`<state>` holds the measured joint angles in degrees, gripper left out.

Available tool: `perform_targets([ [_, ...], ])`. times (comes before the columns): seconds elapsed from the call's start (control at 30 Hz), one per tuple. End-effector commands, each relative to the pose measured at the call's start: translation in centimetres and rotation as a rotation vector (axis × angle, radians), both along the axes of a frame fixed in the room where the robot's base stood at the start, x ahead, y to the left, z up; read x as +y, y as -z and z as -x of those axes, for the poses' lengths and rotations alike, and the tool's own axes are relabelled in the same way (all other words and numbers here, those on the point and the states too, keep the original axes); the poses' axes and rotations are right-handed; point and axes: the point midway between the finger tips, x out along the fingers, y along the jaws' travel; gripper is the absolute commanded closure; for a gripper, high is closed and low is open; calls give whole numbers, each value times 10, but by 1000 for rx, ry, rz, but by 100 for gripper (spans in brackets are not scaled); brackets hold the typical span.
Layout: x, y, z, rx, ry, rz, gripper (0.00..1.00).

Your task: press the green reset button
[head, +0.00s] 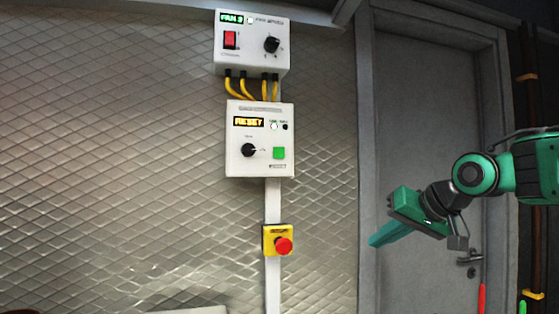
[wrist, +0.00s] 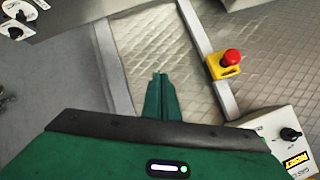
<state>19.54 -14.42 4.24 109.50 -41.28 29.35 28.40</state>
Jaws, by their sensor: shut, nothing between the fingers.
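The box has a lit RESET display (head: 248,121) and a black knob (head: 249,150). My gripper (head: 373,241) is shut and empty, to the right of the box and lower in the picture, apart from it. In the wrist view the closed green fingers (wrist: 160,78) point toward the wall. Part of the control box (wrist: 283,123) shows there at lower right; the green button is not visible in that view.
A second white box (head: 252,59) with a FAN 3 display, red switch and knob is above, joined by yellow cables (head: 246,87). A red emergency stop (head: 283,245) on a yellow housing is below. A grey door (head: 425,130) stands behind my arm.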

Motion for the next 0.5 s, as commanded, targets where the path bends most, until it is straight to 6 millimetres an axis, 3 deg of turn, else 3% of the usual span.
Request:
perform_targets([
  [0.13, 60, -64, -13, -115, -144, -103, 100],
  [0.3, 124, -133, -2, -212, -326, -233, 100],
  [0.5, 168, -184, 25, -262, -487, -346, 100],
])
